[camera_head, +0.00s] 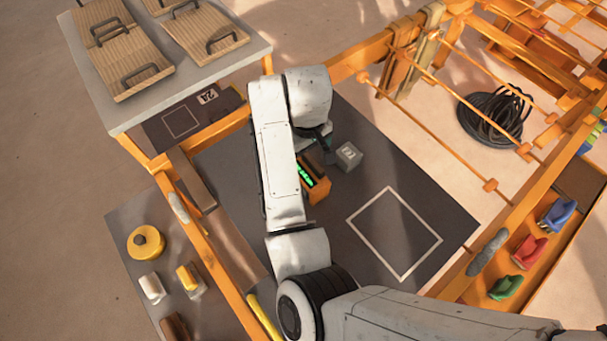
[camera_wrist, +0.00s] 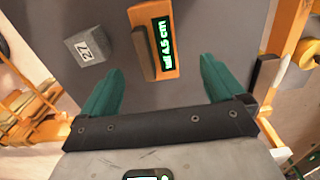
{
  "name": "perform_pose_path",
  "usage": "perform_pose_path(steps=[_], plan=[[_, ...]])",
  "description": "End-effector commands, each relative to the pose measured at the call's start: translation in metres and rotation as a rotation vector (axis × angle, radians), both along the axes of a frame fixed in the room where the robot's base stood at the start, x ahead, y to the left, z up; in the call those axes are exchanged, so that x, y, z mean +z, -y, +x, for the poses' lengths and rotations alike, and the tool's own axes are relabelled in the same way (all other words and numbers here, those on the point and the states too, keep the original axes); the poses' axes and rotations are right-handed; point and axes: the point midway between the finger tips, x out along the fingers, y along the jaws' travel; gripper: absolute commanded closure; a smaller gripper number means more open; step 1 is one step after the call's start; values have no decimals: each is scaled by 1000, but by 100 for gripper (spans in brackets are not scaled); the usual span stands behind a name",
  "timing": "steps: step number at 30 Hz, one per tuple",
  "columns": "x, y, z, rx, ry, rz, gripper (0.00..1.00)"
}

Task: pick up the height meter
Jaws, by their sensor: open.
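The height meter (camera_wrist: 172,55) is a small orange block with a green-lit display that reads about 4.5 cm. It lies on the dark work surface (camera_head: 395,162) and sits ahead of my gripper in the wrist view. In the head view the height meter (camera_head: 316,188) is partly hidden behind my white arm. My gripper (camera_wrist: 160,85) is open, with green fingers spread and nothing between them. The height meter is just beyond the fingertips. In the head view my gripper is mostly hidden by my arm.
A white square outline (camera_head: 394,233) on the surface is empty. Orange frame rails (camera_head: 490,185) border the surface. A black cable coil (camera_head: 495,116) lies beyond. Colored clamps (camera_head: 529,251) sit on the right rail.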

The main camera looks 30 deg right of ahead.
Motion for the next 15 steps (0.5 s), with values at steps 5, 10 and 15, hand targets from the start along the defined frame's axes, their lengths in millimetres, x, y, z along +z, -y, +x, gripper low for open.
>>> perform_pose_path(steps=[5, 10, 15], plan=[[-27, 0, 0, 1, -1, 0, 4], [-38, 1, 0, -1, 1, -1, 4], [-57, 2, 2, -1, -1, 1, 4]])
